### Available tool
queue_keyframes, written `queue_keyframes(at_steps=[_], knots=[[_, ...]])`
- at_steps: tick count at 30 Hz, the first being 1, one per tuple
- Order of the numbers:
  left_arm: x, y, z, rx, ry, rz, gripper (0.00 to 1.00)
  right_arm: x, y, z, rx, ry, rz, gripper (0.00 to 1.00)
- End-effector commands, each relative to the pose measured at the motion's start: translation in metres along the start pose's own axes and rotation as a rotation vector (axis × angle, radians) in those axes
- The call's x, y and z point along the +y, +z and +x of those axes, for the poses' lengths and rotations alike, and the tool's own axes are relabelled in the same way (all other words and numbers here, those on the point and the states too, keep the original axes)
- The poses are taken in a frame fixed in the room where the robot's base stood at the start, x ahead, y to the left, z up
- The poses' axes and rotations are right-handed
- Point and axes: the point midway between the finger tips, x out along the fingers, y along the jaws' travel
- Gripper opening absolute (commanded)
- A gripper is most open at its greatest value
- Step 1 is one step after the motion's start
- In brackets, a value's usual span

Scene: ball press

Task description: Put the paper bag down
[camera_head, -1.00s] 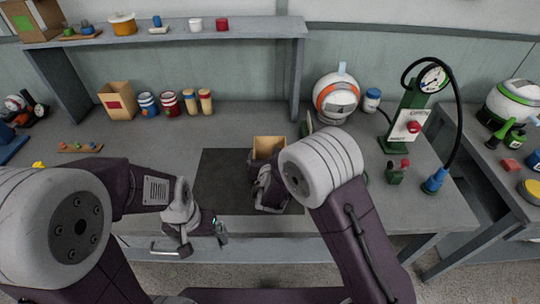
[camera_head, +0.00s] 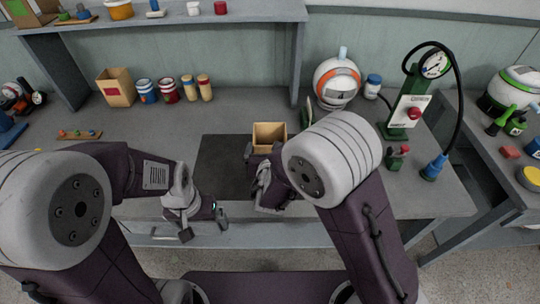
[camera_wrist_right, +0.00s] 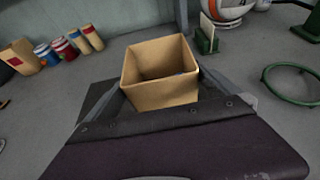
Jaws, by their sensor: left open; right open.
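An open-topped tan paper bag (camera_head: 270,132) stands upright at the back of the dark mat (camera_head: 222,165). It also shows in the right wrist view (camera_wrist_right: 160,88), with its mouth facing up. My right gripper (camera_head: 266,160) is open on the near side of the bag. In the right wrist view its fingers (camera_wrist_right: 158,92) lie along both sides of the bag; I cannot tell whether they touch it. The bag's lower part is hidden behind the gripper. My left gripper (camera_head: 204,228) is open and empty near the table's front edge, left of the mat.
Another tan bag with a red label (camera_head: 116,87) stands at the back left beside several jars (camera_head: 168,90). A white and orange round device (camera_head: 337,83) and a green gauge stand (camera_head: 412,105) are at the back right. The mat's left half is clear.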

Motion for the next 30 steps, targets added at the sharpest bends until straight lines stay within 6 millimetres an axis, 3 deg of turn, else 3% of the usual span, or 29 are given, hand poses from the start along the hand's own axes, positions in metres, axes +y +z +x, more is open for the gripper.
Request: queue_keyframes(at_steps=[9,14,23,26,29,30], knots=[[0.000,0.000,-0.001,0.000,0.000,0.000,1.00,0.001,0.001,-0.052,0.000,0.003,0.000,1.00],[0.000,0.000,-0.001,0.000,0.000,0.000,1.00,0.000,0.000,-0.062,0.000,0.001,0.000,1.00],[0.000,0.000,-0.001,0.000,0.000,0.000,1.00,-0.002,0.000,-0.062,0.002,-0.006,0.004,1.00],[0.000,0.000,-0.001,0.000,0.000,0.000,1.00,-0.035,-0.004,-0.059,0.035,-0.111,0.096,1.00],[0.000,0.000,-0.001,0.000,0.000,0.000,1.00,-0.113,-0.022,-0.067,0.116,-0.381,0.359,1.00],[0.000,0.000,-0.001,0.000,0.000,0.000,1.00,-0.148,-0.037,-0.079,0.154,-0.524,0.516,1.00]])
